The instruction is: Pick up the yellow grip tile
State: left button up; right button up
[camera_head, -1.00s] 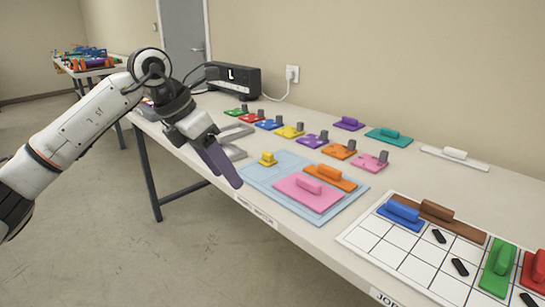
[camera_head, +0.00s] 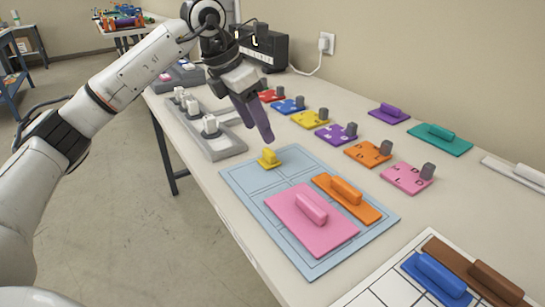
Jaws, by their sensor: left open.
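The yellow grip tile (camera_head: 269,158) is small and has a raised grip. It lies at the far left corner of the light blue mat (camera_head: 242,183), next to the pink grip tile (camera_head: 312,220) and the orange grip tile (camera_head: 346,197). My left gripper (camera_head: 260,125) is open and empty. It is above the table, just beyond the yellow tile in the picture, with its fingers pointing down. It appears apart from the tile. My right gripper does not show.
A row of coloured plates with grey knobs, such as the yellow plate (camera_head: 310,119), lies behind the mat. A grey tray (camera_head: 222,147) with white-topped pieces is at the left. Purple (camera_head: 389,113) and teal (camera_head: 440,139) grip tiles lie near the wall. A gridded board (camera_head: 386,289) is at front right.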

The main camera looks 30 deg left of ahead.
aim_at(268, 151)
pick_arm(q)
jog(key=x, duration=0.4)
jog(key=b+x, duration=0.1)
jog(key=x, duration=0.1)
jog(key=shift+s+d+f, duration=0.1)
jog(key=shift+s+f, duration=0.1)
jog(key=shift+f, duration=0.15)
jog(key=shift+w+f, duration=0.25)
jog(key=shift+f, duration=0.05)
grip_shut()
jog(key=shift+r, duration=0.1)
